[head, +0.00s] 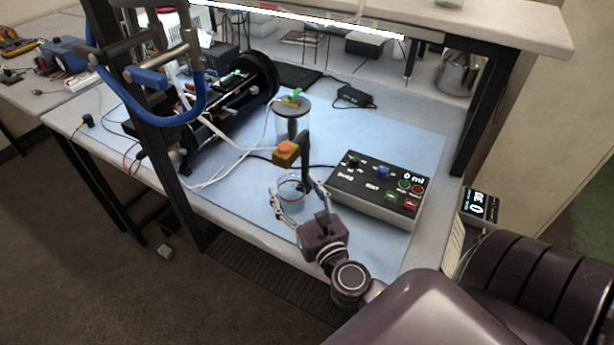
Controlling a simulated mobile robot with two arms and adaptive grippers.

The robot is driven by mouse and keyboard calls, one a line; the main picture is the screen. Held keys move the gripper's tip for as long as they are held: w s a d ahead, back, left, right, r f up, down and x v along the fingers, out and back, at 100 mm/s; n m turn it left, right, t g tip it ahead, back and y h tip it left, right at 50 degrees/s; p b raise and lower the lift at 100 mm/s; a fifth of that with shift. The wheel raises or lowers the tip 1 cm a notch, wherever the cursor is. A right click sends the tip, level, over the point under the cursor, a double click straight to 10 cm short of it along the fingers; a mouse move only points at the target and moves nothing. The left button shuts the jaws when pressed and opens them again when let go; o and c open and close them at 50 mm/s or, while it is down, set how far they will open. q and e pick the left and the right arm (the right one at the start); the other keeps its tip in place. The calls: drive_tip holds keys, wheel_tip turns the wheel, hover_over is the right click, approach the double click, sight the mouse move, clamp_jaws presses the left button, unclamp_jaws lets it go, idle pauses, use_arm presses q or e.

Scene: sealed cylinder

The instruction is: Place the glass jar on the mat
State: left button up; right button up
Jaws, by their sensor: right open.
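The small clear glass jar (291,190) has a bluish tint and stands upright near the front of the bench, in front of an orange-topped dispensing arm. The light blue mat (250,222) covers much of the bench top, and the jar appears to stand on it. My right gripper (297,192) reaches in from the lower right. Its fingers are open, one on each side of the jar. I cannot tell whether either finger touches the glass. My left gripper is not in view.
The control box (379,188) reading "0 ml" stands close to the right of my gripper. The clear cylinder (291,120) stands behind the jar, with a black apparatus (235,100) at left. White tubes and cables cross the mat. A digital scale (478,207) shows at far right.

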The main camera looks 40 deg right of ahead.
drive_tip(key=b+v, duration=0.3)
drive_tip(key=v, duration=0.5)
drive_tip(key=shift+s+a+f, duration=0.1)
drive_tip(key=shift+s, duration=0.3)
drive_tip(key=shift+s+a, duration=0.1)
drive_tip(key=shift+s, duration=0.35)
drive_tip(key=shift+r, duration=0.2)
